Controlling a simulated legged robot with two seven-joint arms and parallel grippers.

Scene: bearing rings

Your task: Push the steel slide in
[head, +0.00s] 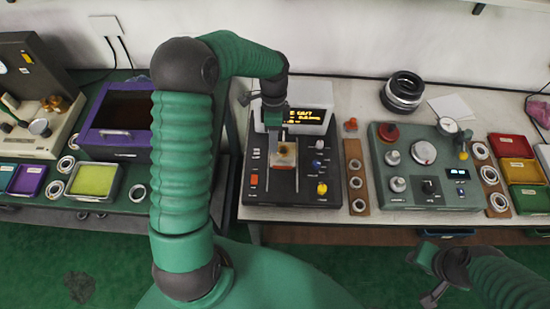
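A black tester (318,190) with a lit amber display (310,116) stands on the white bench in the middle of the head view. What looks like the steel slide (284,161) is the small pale plate in a slot at its centre, with a brownish spot on it. My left gripper (281,136) points down just above and behind this plate; whether it touches is too small to tell, and its finger gap is not clear. My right gripper (430,276) is low at the bottom right, away from the bench, with its fingers apart and empty.
An orange button (254,181) and blue and yellow knobs (321,188) flank the slot. A wooden strip with rings (356,178) and a green gauge panel (420,185) stand to the right. A purple box (115,120) stands on the left bench.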

